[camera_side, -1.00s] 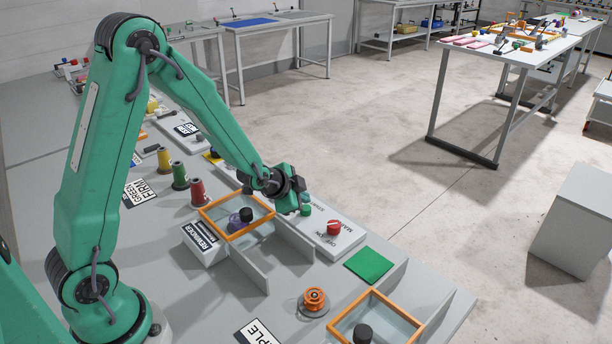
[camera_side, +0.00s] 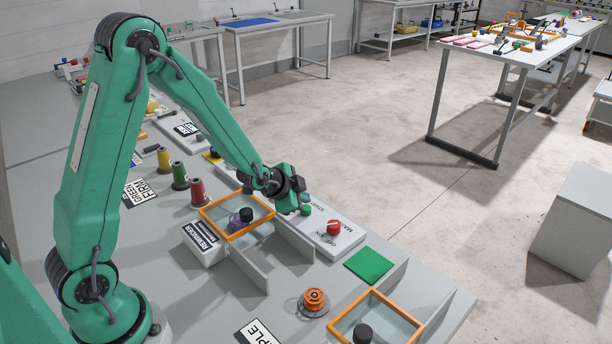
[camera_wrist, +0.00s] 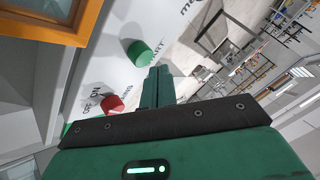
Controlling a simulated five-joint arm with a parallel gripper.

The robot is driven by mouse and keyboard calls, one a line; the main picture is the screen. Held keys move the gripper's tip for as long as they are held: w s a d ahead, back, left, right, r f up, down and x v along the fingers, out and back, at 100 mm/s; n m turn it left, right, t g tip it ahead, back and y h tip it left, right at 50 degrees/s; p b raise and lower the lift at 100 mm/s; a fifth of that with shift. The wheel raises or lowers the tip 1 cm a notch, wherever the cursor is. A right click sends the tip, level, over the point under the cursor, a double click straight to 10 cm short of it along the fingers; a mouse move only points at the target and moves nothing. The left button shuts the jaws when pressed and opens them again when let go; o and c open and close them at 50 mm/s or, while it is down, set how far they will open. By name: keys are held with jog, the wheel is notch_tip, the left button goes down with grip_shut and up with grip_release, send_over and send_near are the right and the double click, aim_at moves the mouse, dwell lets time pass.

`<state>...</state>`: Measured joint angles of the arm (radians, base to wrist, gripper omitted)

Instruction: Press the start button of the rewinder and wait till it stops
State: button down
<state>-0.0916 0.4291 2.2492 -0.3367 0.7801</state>
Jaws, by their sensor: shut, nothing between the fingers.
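The rewinder (camera_side: 205,244) is a white box with a black-and-white label, beside an orange-framed clear cover (camera_side: 232,234) with a purple spool (camera_side: 235,222) under it. A green round button (camera_side: 306,210) stands on a white panel; in the wrist view the button (camera_wrist: 142,54) is beside lettering that ends in "ART". My gripper (camera_side: 296,210) is shut and empty, close beside the button. In the wrist view its fingertips (camera_wrist: 159,72) appear just beside the button; I cannot tell whether they touch it.
A red knob (camera_side: 333,228) marked OFF and ON sits on the same panel. Grey upright dividers (camera_side: 249,271) flank the cover's front. An orange spool (camera_side: 315,299), a green pad (camera_side: 369,264) and a second orange-framed cover (camera_side: 402,337) lie nearer. Thread cones (camera_side: 197,190) stand behind.

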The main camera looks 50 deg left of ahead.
jog(key=shift+f, duration=0.95)
dwell(2.0)
jog(key=shift+r, duration=0.95)
jog(key=shift+r, duration=2.5)
jog(key=shift+s+r, duration=0.1)
